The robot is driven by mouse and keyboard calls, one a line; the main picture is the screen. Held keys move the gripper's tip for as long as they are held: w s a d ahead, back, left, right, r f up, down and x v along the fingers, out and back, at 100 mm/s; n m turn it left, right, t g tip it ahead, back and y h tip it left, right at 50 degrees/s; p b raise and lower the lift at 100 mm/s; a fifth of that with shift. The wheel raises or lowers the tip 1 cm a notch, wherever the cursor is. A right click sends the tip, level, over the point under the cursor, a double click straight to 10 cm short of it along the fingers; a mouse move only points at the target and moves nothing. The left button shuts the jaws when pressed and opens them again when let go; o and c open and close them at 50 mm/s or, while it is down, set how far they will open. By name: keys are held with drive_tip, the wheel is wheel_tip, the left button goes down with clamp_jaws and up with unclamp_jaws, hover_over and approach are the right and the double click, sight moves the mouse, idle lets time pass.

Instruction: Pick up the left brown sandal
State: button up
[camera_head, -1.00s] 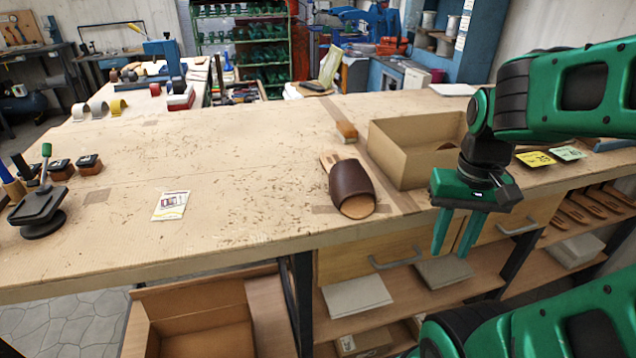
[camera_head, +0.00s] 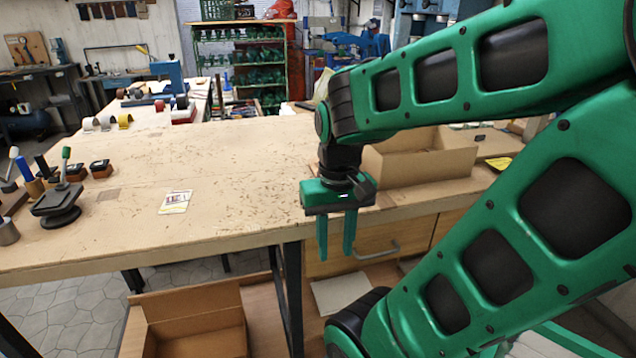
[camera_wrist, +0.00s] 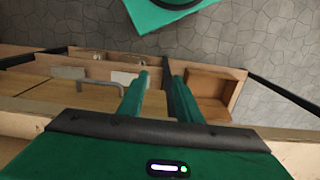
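No sandal shows clearly in either current view. The brown sandal seen on the workbench (camera_head: 240,150) in the earlier head view is now hidden behind my arm and gripper. My gripper (camera_head: 336,238) points down at the bench's front edge, with its fingertips in front of the drawers. Its two green fingers are apart with nothing between them. The wrist view also shows my gripper (camera_wrist: 161,85) empty, above the drawer fronts, lower shelf and floor.
An open cardboard box (camera_head: 425,178) stands on the bench, right of my gripper. A card (camera_head: 175,202) and a dark lever tool (camera_head: 57,205) lie to the left. Another open box (camera_head: 190,322) is below the bench. The bench's middle is mostly clear.

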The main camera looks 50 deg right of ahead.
drive_tip(key=shift+o, duration=0.6)
